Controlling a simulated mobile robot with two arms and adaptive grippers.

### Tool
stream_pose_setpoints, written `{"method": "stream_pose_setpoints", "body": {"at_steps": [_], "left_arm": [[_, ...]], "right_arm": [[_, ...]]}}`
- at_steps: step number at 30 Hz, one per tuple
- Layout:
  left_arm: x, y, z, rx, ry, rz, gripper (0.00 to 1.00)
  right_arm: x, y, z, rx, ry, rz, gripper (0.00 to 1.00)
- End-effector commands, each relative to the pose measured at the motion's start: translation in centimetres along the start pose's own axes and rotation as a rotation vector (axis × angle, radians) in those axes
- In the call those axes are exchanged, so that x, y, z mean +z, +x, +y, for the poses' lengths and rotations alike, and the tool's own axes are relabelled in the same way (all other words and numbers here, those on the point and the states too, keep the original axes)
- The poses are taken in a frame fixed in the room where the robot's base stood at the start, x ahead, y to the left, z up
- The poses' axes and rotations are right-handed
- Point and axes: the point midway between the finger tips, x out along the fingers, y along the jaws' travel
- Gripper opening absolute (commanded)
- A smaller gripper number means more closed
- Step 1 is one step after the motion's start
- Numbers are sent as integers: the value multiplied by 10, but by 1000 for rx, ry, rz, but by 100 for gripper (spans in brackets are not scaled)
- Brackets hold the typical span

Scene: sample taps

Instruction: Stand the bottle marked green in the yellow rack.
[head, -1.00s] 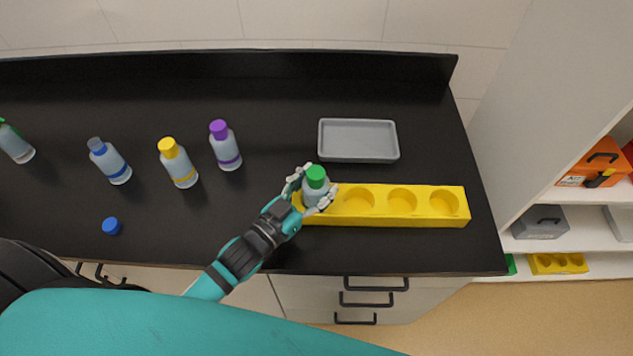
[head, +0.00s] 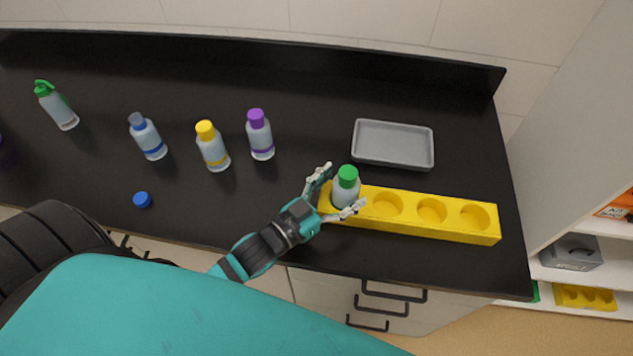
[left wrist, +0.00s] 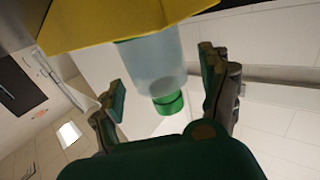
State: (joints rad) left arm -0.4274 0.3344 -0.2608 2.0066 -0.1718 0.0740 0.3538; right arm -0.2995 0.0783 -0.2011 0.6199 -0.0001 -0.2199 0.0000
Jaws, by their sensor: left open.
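The bottle with the green cap (head: 347,184) stands upright in the leftmost hole of the yellow rack (head: 410,227). My left gripper (head: 340,190) is open, with one finger on either side of the bottle and a gap to it. In the left wrist view the bottle (left wrist: 153,62) rises out of the yellow rack (left wrist: 105,22), and the open fingers of my left gripper (left wrist: 165,88) stand apart from it. The bottle's lower part is hidden inside the rack. My right gripper is not in view.
A grey tray (head: 393,158) lies behind the rack. Bottles with purple (head: 259,135), yellow (head: 212,147) and blue (head: 147,137) marks stand to the left, with a green-topped spray bottle (head: 57,106) beyond. A loose blue cap (head: 142,200) lies near the front edge.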

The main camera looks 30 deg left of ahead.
Motion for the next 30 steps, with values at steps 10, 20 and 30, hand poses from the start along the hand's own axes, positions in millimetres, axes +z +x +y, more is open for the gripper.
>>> {"method": "stream_pose_setpoints", "body": {"at_steps": [10, 20, 30], "left_arm": [[3, -74, 0, 0, 1, -4, 79], [0, -99, 0, 0, 2, 1, 79], [0, -99, 0, -1, 2, 1, 79]], "right_arm": [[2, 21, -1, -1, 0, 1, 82], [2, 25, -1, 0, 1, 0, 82], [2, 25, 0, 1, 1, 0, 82]]}}
